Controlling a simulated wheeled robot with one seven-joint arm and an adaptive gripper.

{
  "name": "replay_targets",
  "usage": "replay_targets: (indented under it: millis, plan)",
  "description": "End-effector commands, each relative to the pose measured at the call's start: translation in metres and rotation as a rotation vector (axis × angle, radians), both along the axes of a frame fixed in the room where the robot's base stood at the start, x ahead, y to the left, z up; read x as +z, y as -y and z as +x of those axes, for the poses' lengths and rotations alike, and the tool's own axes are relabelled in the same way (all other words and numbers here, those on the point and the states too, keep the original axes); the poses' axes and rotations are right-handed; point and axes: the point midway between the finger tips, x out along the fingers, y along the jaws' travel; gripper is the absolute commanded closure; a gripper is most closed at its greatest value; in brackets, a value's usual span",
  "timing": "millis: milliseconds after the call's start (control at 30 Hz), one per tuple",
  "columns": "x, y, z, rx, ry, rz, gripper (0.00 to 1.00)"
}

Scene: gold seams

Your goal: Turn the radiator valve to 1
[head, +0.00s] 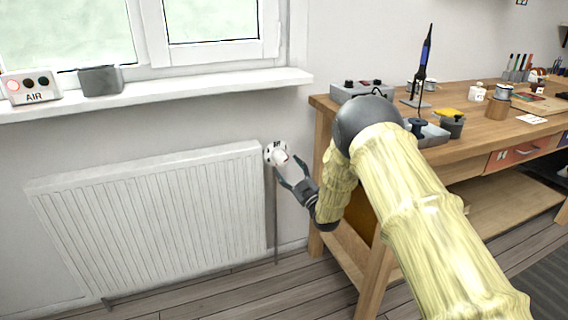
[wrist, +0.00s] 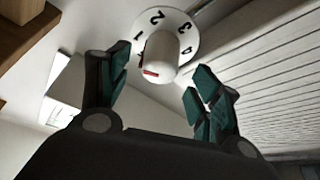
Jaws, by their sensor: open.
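The radiator valve (head: 275,153) is a round white dial with a protruding white knob, at the upper right corner of the radiator (head: 150,215). In the wrist view, the white knob (wrist: 162,55) carries a red mark on its lower left side. Black numbers ring the dial (wrist: 178,20) behind it; 1, 2 and 3 are readable. Which number the red mark points to I cannot tell. My gripper (head: 290,168) is open, its teal fingers spread toward the valve. In the wrist view the knob lies between the fingertips, with gaps visible on both sides; nothing is held.
The wooden workbench (head: 330,160) stands close to the right of the valve. The window sill (head: 200,92) above holds an AIR box (head: 30,90) and a grey box (head: 100,80). Floor in front of the radiator is clear.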

Motion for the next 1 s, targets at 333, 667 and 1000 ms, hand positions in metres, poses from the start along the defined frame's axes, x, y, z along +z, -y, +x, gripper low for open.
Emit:
replay_targets:
  millis: [333,667,1000]
  plan:
    - [-0.019,0.028,-0.043,-0.001,-0.001,0.000,0.36]
    - [-0.022,0.035,-0.052,-0.001,0.000,0.001,0.36]
    - [-0.041,0.043,-0.059,-0.022,-0.056,0.000,0.36]
